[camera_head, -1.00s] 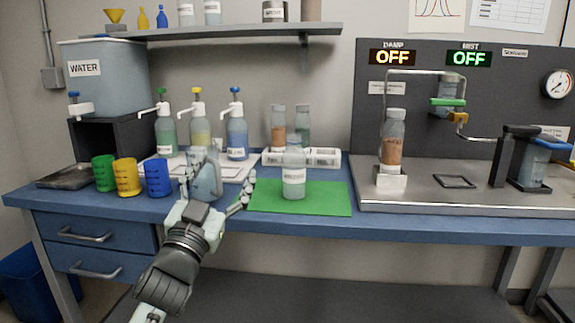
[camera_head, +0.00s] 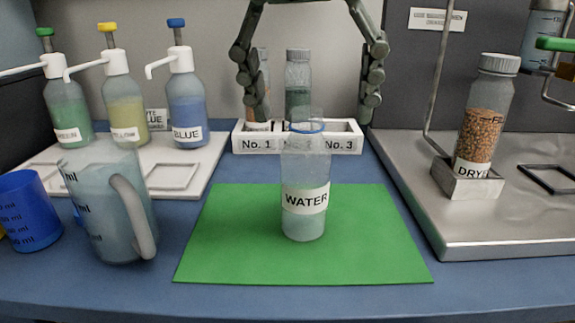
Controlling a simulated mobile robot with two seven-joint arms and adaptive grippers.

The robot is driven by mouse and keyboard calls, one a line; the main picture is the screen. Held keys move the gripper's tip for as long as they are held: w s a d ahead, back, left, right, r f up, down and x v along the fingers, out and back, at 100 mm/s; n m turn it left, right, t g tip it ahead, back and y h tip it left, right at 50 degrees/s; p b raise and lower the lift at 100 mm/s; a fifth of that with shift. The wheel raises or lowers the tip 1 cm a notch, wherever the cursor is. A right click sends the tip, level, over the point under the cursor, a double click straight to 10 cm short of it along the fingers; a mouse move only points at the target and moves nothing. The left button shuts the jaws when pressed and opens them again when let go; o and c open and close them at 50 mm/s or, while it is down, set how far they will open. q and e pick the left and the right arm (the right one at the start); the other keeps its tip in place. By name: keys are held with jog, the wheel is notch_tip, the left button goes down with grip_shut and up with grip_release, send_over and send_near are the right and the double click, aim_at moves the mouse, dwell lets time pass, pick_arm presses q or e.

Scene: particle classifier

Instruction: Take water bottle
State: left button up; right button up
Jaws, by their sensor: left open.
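The water bottle (camera_head: 304,225) is clear, with a white WATER label and pale liquid low inside. It stands upright on the green mat (camera_head: 225,255), with a blue ring near its top. My left gripper (camera_head: 314,112) hangs down from the top edge of the head view. Its two dark fingers are spread wide apart and hold nothing. They frame the space above and around the bottle's top; how far they are from it in depth I cannot tell. My right gripper does not show.
A white rack (camera_head: 243,143) with bottles stands behind the mat. A clear jug (camera_head: 95,215) and a blue cup (camera_head: 28,212) are on the left, below several pump bottles. A steel platform (camera_head: 445,238) with a DRY-labelled bottle (camera_head: 487,120) is on the right.

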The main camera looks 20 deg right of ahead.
aim_at(305, 129)
pick_arm(q)
jog(key=shift+w+a+r+t+y, duration=0.1)
jog(key=shift+w+a+t+y, duration=0.2)
jog(key=shift+w+a, duration=0.15)
jog(key=shift+w+f, duration=0.2)
jog(key=shift+f, duration=0.05)
jog(key=shift+x, duration=1.15)
jog(key=x, duration=0.4)
jog(key=shift+s+d+f, duration=0.2)
jog(key=shift+d+f, duration=0.1)
jog(key=shift+c, duration=0.6)
jog(key=c, duration=1.3)
jog(key=shift+r, duration=0.15)
